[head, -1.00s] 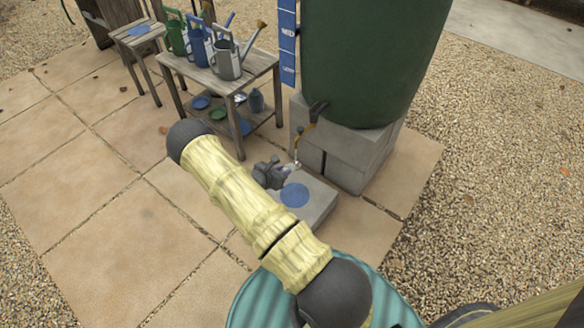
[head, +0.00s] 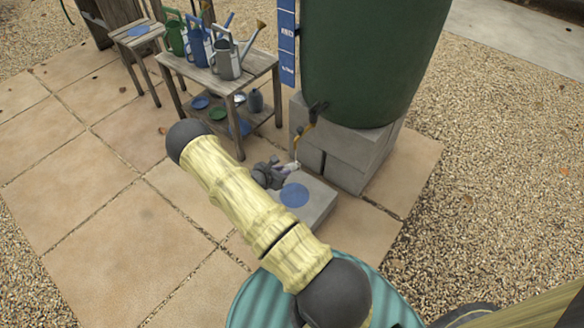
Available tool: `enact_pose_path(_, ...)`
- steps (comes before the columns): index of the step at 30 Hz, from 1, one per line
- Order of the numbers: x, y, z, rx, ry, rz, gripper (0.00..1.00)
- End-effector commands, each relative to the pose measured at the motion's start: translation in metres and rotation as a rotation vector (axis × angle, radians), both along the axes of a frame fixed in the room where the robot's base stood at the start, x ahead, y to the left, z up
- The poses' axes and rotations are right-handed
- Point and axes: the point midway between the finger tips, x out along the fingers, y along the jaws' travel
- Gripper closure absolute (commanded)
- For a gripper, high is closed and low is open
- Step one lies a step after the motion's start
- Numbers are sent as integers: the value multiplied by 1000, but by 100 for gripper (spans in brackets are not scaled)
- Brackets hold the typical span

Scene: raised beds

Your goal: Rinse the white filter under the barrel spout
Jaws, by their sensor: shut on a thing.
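The green barrel (head: 372,60) stands on grey blocks at the upper middle right. Its spout (head: 311,122) is a dark tap with a yellowish part at the barrel's lower left, and a thin pale line, apparently water, drops from it. My gripper (head: 284,170) is just below the spout, above a grey slab. It is shut on a small whitish thing (head: 292,167), which looks like the white filter, under the thin stream. The filter is tiny here and partly hidden by the jaws.
A grey slab (head: 318,208) with a blue disc (head: 294,195) lies below my gripper. A wooden table (head: 245,73) with several watering cans stands left of the barrel, with small dishes on its lower shelf. Paving at left is clear.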

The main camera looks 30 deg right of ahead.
Motion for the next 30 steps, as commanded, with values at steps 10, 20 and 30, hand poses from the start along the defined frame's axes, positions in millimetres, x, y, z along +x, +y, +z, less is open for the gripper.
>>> enact_pose_path(10,-1,3,1,0,0,1,100)
enact_pose_path(20,-11,32,7,0,0,1,100)
enact_pose_path(30,-22,62,11,0,0,1,100)
